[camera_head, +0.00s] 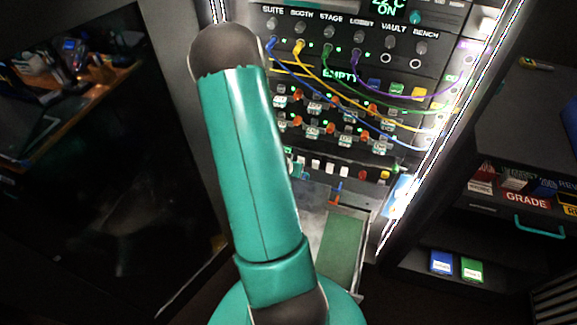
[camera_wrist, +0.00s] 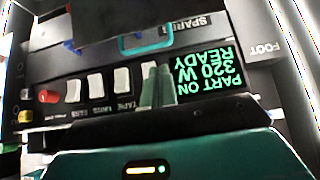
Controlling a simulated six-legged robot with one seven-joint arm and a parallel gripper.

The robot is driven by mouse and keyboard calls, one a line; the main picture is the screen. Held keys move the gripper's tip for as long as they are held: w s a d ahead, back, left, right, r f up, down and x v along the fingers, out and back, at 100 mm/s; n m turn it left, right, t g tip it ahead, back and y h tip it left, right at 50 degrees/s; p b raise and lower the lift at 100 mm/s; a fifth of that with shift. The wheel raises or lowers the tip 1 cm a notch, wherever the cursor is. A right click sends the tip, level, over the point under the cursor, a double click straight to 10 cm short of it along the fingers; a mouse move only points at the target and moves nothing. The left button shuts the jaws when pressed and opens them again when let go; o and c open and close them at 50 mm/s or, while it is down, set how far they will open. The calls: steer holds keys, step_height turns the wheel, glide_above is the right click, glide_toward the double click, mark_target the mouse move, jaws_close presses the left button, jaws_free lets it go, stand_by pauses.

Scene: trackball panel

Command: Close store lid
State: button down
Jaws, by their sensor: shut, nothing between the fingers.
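I cannot tell for sure which part is the store lid. In the wrist view a dark flat piece (camera_wrist: 130,18) lies at the top, with a teal handle (camera_wrist: 146,46) just below it, beside a label reading SPARE. My gripper (camera_wrist: 156,85) shows in the wrist view as two pale green fingers close together, with nothing seen between them. They are in front of the panel (camera_wrist: 60,62), between a row of white switches and a lit display. Whether they touch the panel is unclear. In the head view my teal arm hides my gripper.
In the head view a rack (camera_head: 395,75) carries coloured cables and several knobs. A tray with a green mat (camera_head: 343,250) lies below. A dark cabinet with a teal handle (camera_head: 538,226) stands at right.

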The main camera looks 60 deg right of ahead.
steer(key=x, duration=0.6)
steer(key=shift+w+d+f, duration=0.1)
steer(key=shift+d+f, duration=0.1)
steer(key=shift+d, duration=0.05)
steer(key=shift+a, duration=0.25)
